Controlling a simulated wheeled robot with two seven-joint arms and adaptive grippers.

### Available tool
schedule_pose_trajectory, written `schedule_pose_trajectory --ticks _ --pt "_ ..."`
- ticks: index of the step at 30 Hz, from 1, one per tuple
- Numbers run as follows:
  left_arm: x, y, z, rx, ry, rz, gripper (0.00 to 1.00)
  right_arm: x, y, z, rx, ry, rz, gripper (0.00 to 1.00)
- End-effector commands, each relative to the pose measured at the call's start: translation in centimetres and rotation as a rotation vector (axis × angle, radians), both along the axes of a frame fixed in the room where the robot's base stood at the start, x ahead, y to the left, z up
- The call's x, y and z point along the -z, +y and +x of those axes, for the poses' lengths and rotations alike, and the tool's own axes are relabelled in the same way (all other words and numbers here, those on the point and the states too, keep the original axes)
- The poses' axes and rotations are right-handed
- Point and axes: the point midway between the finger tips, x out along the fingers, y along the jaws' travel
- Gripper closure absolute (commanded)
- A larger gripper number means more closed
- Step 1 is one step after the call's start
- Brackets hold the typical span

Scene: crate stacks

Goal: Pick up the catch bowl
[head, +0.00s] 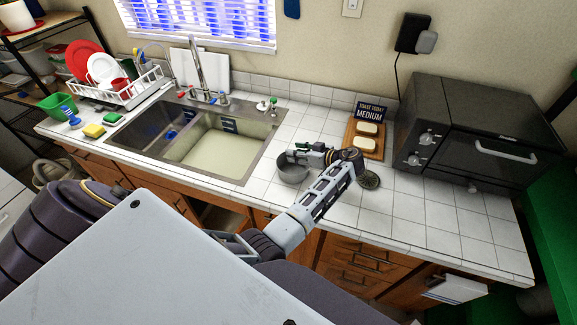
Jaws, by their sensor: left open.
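A small grey metal bowl (291,174), which looks like the catch bowl, stands upright on the white tiled counter just right of the sink. My left gripper (297,156) is at the bowl's far rim, pointing left from its wrist. It is open. It partly hides the rim, and I cannot tell whether a finger is inside the bowl or touching it. My right gripper is not in view.
The sink (212,143) with its faucet lies left of the bowl. A wooden board (376,153) with bread slices and a sign stands behind my wrist. A black toaster oven (465,135) fills the right. Front counter tiles are clear.

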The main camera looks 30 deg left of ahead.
Motion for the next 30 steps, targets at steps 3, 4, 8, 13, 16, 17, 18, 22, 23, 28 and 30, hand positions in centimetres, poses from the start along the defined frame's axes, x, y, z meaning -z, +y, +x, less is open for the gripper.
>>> schedule_pose_trajectory --ticks 3,4,8,13,16,17,18,22,23,28,30 --pt "0.06 -0.16 -0.06 0.000 0.000 0.000 0.59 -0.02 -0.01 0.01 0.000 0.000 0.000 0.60" --pt "0.07 -0.16 -0.06 0.000 0.000 0.000 0.59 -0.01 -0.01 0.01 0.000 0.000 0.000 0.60" --pt "0.06 -0.16 -0.06 0.000 0.000 -0.001 0.59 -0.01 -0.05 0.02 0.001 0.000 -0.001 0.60" --pt "0.05 -0.15 -0.04 0.000 0.000 -0.001 0.59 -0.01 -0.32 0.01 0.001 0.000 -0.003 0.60" --pt "0.06 -0.14 -0.04 0.000 0.000 -0.001 0.60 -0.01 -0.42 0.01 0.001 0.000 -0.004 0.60" --pt "0.05 -0.14 -0.04 0.000 0.000 -0.001 0.64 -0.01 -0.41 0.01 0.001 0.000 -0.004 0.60" --pt "0.05 -0.14 -0.04 0.000 0.000 -0.001 0.69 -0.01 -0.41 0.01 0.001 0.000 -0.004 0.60" --pt "0.05 -0.14 -0.04 0.000 0.000 -0.001 0.86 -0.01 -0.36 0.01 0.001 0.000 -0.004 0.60" --pt "0.05 -0.14 -0.04 0.000 0.000 -0.001 0.89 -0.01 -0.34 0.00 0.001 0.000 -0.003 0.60" --pt "0.05 -0.14 -0.04 0.000 0.000 -0.001 1.00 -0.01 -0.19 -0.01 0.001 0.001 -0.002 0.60" --pt "0.05 -0.14 -0.04 0.000 0.000 -0.001 1.00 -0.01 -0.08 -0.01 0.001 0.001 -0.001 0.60"
